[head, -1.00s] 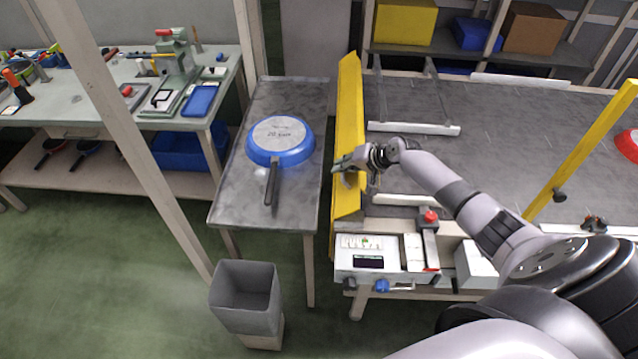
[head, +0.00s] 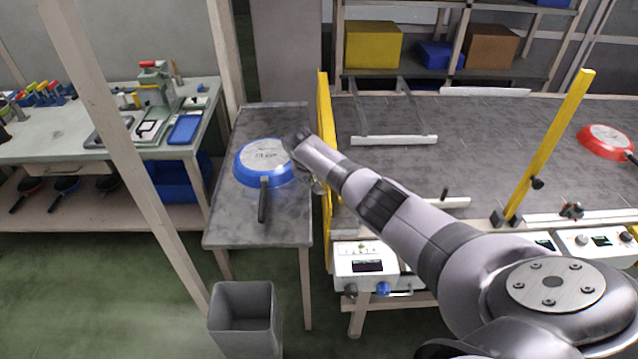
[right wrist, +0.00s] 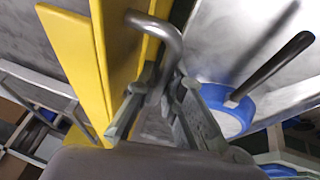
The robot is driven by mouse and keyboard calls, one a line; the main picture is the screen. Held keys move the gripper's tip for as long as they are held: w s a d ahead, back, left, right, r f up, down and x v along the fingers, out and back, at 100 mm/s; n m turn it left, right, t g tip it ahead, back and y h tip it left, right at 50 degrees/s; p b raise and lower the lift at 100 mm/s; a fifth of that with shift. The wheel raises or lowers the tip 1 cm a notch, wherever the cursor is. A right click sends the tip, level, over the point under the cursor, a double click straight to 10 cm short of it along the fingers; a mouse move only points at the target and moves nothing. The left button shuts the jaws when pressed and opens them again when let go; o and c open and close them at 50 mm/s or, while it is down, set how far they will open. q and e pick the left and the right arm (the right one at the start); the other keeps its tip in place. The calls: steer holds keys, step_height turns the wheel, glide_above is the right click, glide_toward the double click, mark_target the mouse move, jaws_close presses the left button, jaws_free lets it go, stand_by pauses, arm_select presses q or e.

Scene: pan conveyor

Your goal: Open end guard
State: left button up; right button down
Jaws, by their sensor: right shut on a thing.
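The yellow end guard (head: 326,120) stands at the left end of the conveyor in the head view, mostly upright and partly hidden by my right arm. In the right wrist view it is the yellow panel (right wrist: 118,50), with a bent metal handle (right wrist: 160,30) fixed to it. My right gripper (right wrist: 160,100) is shut on the handle, with its fingers on both sides of the bar. In the head view, my right gripper (head: 315,180) is mostly hidden behind its wrist. My left gripper is not in view.
A blue pan (head: 262,160) lies upside down on the grey side table (head: 285,220), left of the guard. A red pan (head: 606,140) is at the conveyor's right. A yellow post (head: 552,145) rises from the conveyor. A grey bin (head: 243,315) stands on the floor.

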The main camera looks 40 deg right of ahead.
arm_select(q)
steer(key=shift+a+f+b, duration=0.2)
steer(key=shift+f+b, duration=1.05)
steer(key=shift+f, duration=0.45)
arm_select(e)
steer(key=shift+w+a+f+g+h, duration=0.25)
steer(key=shift+a+f+g+h, duration=0.3)
steer(key=shift+h, duration=0.25)
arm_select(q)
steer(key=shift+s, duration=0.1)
arm_select(e)
steer(key=shift+d, duration=0.1)
steer(key=c, duration=2)
jaws_free()
steer(key=shift+o, duration=0.2)
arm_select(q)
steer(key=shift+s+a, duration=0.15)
arm_select(e)
steer(key=shift+r, duration=0.15)
steer(key=v, duration=1.1)
steer(key=shift+r, duration=0.35)
